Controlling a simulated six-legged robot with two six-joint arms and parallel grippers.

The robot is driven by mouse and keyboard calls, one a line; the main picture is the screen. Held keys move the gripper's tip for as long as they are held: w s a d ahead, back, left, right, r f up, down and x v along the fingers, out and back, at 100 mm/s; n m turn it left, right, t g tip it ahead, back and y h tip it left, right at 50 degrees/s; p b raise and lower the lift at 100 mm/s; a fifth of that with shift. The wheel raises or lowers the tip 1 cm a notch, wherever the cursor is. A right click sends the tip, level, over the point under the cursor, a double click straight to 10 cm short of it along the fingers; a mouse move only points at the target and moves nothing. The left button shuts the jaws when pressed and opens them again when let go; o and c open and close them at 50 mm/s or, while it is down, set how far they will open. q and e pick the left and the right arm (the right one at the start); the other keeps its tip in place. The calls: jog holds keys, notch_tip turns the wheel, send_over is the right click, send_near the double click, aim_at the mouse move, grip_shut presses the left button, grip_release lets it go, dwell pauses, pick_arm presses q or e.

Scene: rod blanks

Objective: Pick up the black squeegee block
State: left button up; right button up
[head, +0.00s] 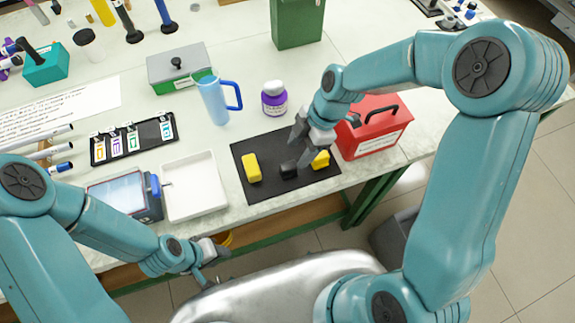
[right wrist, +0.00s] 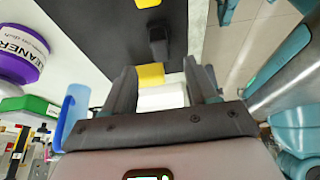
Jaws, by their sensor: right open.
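The black squeegee block (head: 289,171) lies on a dark mat (head: 246,197), between a yellow block (head: 252,168) on the left and another yellow block (head: 320,160) on the right. In the right wrist view the black block (right wrist: 158,41) lies beyond the fingertips, with the nearer yellow block (right wrist: 150,76) partly seen between the fingers. My right gripper (head: 298,151) is open and empty, above the mat close to the black block; in its wrist view its two fingers (right wrist: 160,72) stand apart. My left gripper (head: 208,262) is in front of the table edge; its jaws are unclear.
A red box (head: 372,140) with a black handle stands right of the mat. A purple-labelled jar (head: 274,104) and a blue jug (head: 213,101) stand behind it. An empty white tray (head: 194,207) is left of the mat, beside a screen device (head: 122,194).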

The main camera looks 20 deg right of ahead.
aim_at(289, 166)
jog(key=shift+x, duration=1.05)
jog(key=shift+p+x, duration=0.95)
jog(key=shift+x, duration=1.85)
jog(key=shift+a+r, duration=0.1)
grip_shut()
notch_tip(289, 166, up, 20)
jog(key=b, duration=0.2)
